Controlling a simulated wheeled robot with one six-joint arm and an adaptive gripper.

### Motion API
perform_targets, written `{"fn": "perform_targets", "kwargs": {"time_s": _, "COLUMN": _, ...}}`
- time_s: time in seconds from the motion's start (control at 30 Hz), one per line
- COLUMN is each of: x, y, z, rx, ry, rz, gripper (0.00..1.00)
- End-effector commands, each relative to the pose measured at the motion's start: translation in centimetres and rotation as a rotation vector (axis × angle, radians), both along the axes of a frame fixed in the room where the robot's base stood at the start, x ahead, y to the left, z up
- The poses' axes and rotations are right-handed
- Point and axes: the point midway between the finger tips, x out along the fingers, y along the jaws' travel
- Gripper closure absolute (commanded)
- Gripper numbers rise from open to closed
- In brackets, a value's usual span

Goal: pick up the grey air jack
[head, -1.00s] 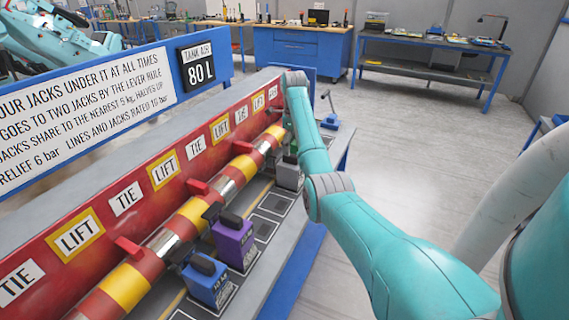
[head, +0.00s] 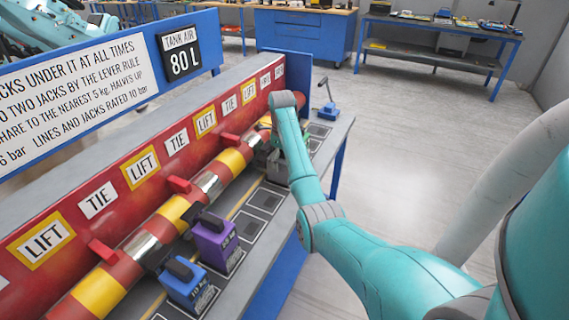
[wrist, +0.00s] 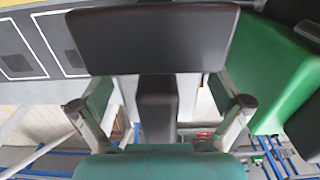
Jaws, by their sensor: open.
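The grey air jack (head: 277,168) stands on the bench beside the striped pipe, beyond the purple jack. My arm's end covers its upper part in the head view. My gripper (wrist: 162,108) is open, its two fingers spread left and right in the wrist view. A dark bar on a stem (wrist: 155,40), apparently the jack's handle, shows there, with the stem between the fingers. I cannot tell whether the fingers touch it. A green block (wrist: 272,65) is close on the right in the wrist view.
A purple jack (head: 215,242) and a blue jack (head: 188,284) stand nearer along the pipe (head: 172,212). A red rail with signs runs behind them. A blue lever device (head: 327,108) is at the bench's far end. The floor to the right is clear.

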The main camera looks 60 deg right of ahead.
Motion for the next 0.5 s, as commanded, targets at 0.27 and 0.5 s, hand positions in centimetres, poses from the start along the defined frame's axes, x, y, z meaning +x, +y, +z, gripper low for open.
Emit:
{"fn": "perform_targets", "kwargs": {"time_s": 0.27, "x": -0.08, "y": 0.74, "z": -1.06, "rx": 0.0, "ry": 0.0, "rz": -0.004, "gripper": 0.0}}
{"fn": "perform_targets", "kwargs": {"time_s": 0.5, "x": -0.08, "y": 0.72, "z": -1.04, "rx": 0.0, "ry": 0.0, "rz": -0.004, "gripper": 0.32}}
